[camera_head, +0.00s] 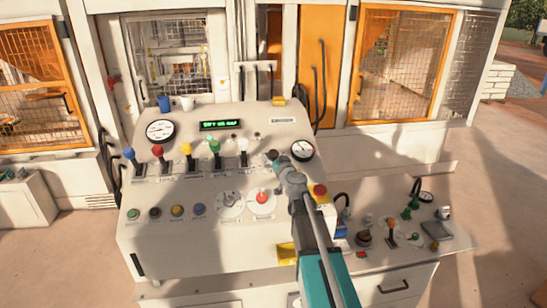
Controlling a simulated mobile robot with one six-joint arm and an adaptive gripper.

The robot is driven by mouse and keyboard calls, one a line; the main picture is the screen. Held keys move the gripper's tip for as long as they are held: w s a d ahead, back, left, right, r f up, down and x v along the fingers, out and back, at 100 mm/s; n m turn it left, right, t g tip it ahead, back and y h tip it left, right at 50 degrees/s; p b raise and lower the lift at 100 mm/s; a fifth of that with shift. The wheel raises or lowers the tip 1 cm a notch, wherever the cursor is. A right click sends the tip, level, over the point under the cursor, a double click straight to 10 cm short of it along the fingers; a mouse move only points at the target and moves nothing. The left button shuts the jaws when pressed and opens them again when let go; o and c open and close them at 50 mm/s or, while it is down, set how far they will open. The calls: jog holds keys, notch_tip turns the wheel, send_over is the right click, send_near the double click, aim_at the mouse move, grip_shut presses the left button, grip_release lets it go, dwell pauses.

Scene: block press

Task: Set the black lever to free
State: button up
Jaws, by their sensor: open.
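The sloped white control panel (180,182) carries a row of levers with coloured knobs. The black lever appears to be the rightmost one; its dark knob (271,154) shows just at the tip of my gripper. Its shaft and the label below it are mostly hidden by my arm, so its position cannot be read. My gripper (279,161) is open, right beside or around this knob; I cannot tell whether it touches. My arm reaches up to it from the lower right.
The neighbouring levers are white (243,145), green (214,146), yellow (187,149), red (157,151) and blue (129,154). A round gauge (303,150) sits close right of my gripper. A red-topped button box (319,191) is beside my arm. Dials and buttons lie below.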

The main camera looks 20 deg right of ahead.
jog(key=s, duration=1.1)
jog(key=shift+d, duration=0.2)
jog(key=shift+w, duration=0.1)
jog(key=s+a+f+n+g+y+b, duration=0.2)
jog(key=s+a+f+n+g+y, duration=0.15)
jog(key=a+f, duration=0.4)
jog(key=s+a+f+n+g+y+b, duration=0.2)
jog(key=a+f+g, duration=0.35)
jog(key=a, duration=0.25)
jog(key=s+d+f+m+g+h+b, duration=0.2)
jog(key=s+f+g+h, duration=0.4)
jog(key=s+f+g, duration=0.3)
jog(key=shift+s+f+m+b, duration=0.5)
jog(key=shift+s+f+m, duration=0.45)
jog(key=shift+s+f, duration=1.4)
jog(key=shift+s+r+h, duration=0.25)
jog(key=shift+s+r, duration=0.3)
